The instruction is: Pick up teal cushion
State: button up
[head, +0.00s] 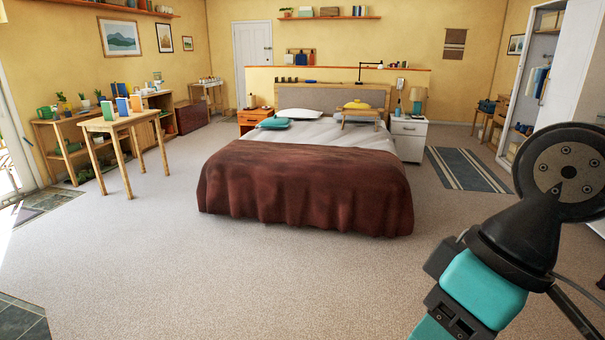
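The teal cushion (275,123) lies on the bed (307,187), on the left side near the head end, just in front of a white pillow (300,113). It looks small and flat from here, across open floor. A teal and black part of my arm fills the lower right of the head view. My gripper is out of the picture, so its fingers are hidden.
Open carpet (240,270) lies between me and the bed. A wooden table (118,122) with coloured items stands left. An orange nightstand (256,118) flanks the bed's left side, a white one (408,137) its right. A yellow pot (357,105) sits on a bed tray.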

aim_at(275, 122)
jog(key=k, duration=1)
jog(key=u, duration=0.9)
jog(key=i, duration=10.3)
jog(key=z, duration=0.15)
